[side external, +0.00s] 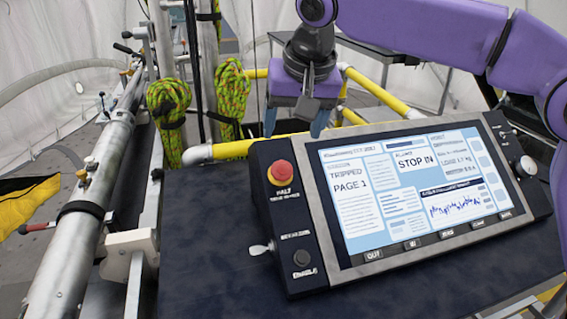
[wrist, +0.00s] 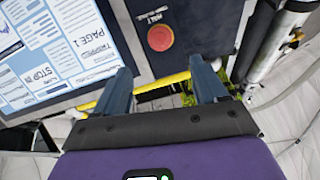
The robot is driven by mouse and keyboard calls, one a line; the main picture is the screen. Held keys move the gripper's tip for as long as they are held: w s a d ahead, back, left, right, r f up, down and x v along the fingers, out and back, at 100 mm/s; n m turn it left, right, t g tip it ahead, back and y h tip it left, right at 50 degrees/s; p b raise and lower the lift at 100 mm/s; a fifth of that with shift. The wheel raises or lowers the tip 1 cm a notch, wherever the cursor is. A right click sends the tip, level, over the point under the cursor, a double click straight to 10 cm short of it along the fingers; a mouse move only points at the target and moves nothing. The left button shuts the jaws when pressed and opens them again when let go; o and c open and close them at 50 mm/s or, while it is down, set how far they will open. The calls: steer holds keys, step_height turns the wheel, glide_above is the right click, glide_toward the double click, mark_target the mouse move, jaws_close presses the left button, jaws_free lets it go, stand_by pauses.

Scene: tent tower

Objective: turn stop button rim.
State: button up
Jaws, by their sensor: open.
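My gripper (side external: 296,130) is open and empty, above and behind the panel's top edge, apart from the button. In the wrist view its two blue fingers (wrist: 164,78) stand wide apart. The panel's lit screen (side external: 415,192) reads "TRIPPED PAGE 1" and "STOP IN".
The panel rests on a dark table (side external: 205,235). A small key or lever (side external: 262,248) and a black knob (side external: 302,258) sit below the button. A yellow rail (side external: 255,147) runs behind the panel. Green ropes (side external: 169,110) hang at the left, beside a long metal pipe (side external: 95,185).

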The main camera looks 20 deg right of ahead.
mark_target(283, 167)
steer(key=x, duration=1.1)
steer(key=shift+w+f, duration=0.1)
steer(key=shift+f, duration=0.05)
steer(key=c, duration=1.1)
